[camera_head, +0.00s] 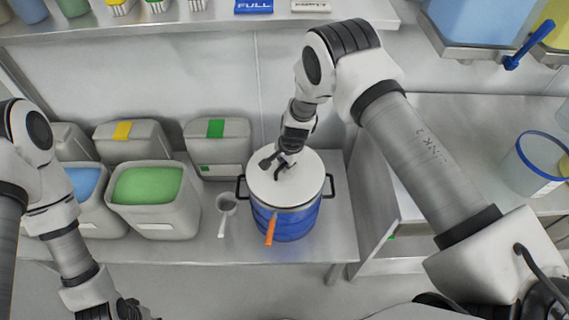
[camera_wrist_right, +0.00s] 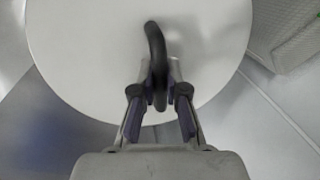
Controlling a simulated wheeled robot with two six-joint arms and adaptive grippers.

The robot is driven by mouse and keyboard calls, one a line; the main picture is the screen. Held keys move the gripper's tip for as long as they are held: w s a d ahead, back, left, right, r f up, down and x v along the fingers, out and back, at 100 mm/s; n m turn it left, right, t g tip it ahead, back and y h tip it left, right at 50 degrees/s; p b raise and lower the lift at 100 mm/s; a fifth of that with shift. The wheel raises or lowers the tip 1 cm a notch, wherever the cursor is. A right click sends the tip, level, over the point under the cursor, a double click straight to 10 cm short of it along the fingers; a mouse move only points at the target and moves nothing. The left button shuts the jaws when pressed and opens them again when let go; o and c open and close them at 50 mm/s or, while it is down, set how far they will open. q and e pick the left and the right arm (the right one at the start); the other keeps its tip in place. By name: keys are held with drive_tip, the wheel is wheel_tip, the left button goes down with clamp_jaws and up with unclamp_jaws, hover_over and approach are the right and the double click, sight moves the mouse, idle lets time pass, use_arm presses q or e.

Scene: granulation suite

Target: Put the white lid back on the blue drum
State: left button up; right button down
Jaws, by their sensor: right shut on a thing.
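The blue drum (camera_head: 286,222) stands on the steel table, with black side handles and an orange-handled thing at its front. The round white lid (camera_head: 300,184) is at the drum's top and covers its opening from this angle. I cannot tell whether it is fully seated. My right gripper (camera_head: 279,168) is above the lid and shut on its black handle. In the right wrist view, the gripper (camera_wrist_right: 160,92) has the curved black handle between its fingers, with the white lid (camera_wrist_right: 90,50) behind. My left gripper (camera_head: 138,312) is at the bottom edge, partly cut off; its fingers are unclear.
A small grey scoop (camera_head: 226,204) lies left of the drum. Grey bins with green powder (camera_head: 147,185) and blue powder stand further left, with closed bins behind. A clear container (camera_head: 537,163) stands on the right bench. A shelf (camera_head: 200,22) runs above.

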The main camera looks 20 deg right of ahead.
sight(290, 176)
drive_tip(key=shift+f+b, duration=0.5)
drive_tip(key=shift+f, duration=0.15)
drive_tip(key=c, duration=1.1)
unclamp_jaws()
drive_tip(key=shift+r, duration=0.15)
drive_tip(key=r, duration=0.4)
drive_tip(key=s+r, duration=0.1)
drive_tip(key=r, duration=0.2)
drive_tip(key=s+d+r, duration=0.1)
drive_tip(key=r, duration=0.3)
drive_tip(key=shift+r, duration=0.3)
